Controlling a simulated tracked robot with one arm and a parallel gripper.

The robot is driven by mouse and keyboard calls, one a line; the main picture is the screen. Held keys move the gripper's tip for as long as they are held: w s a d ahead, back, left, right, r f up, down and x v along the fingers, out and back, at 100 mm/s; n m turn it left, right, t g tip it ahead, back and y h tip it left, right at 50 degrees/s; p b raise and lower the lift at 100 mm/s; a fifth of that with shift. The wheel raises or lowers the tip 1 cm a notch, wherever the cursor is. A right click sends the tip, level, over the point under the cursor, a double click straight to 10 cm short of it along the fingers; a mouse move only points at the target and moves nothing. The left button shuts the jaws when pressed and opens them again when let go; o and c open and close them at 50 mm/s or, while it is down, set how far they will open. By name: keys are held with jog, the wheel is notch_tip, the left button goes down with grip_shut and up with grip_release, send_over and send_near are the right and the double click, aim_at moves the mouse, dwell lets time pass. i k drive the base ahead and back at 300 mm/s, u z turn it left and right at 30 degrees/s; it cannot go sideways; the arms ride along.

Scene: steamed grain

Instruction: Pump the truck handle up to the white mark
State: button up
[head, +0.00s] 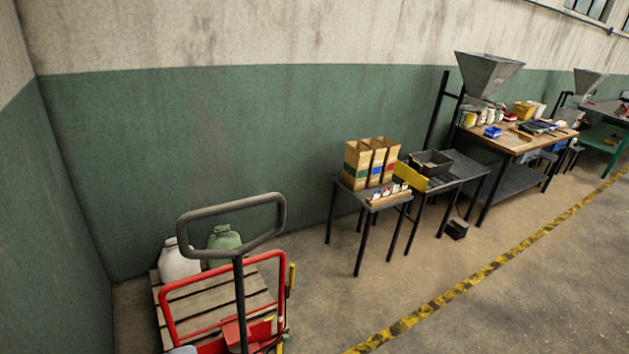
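The truck handle (231,207) is a dark grey loop on a black shaft (240,300), standing up at the lower left and slightly tilted. The shaft rises from a red pallet truck (168,318) with a red tubular frame. A yellow-tipped upright (292,275) with a dark piece on it stands at the right side of the red frame. I cannot make out a white mark. No gripper can be recognised in the picture; a small pale grey shape at the bottom edge is too cut off to tell. Nothing is seen touching the handle.
A small table (345,190) with paper bags stands to the right, workbenches beyond. Walls close off the left and back. Floor right of the truck is clear to a yellow-black line (450,296).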

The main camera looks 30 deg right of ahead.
aim_at(236, 254)
jog(key=z, duration=0.25)
jog(key=i, duration=1.5)
jog(key=u, duration=0.45)
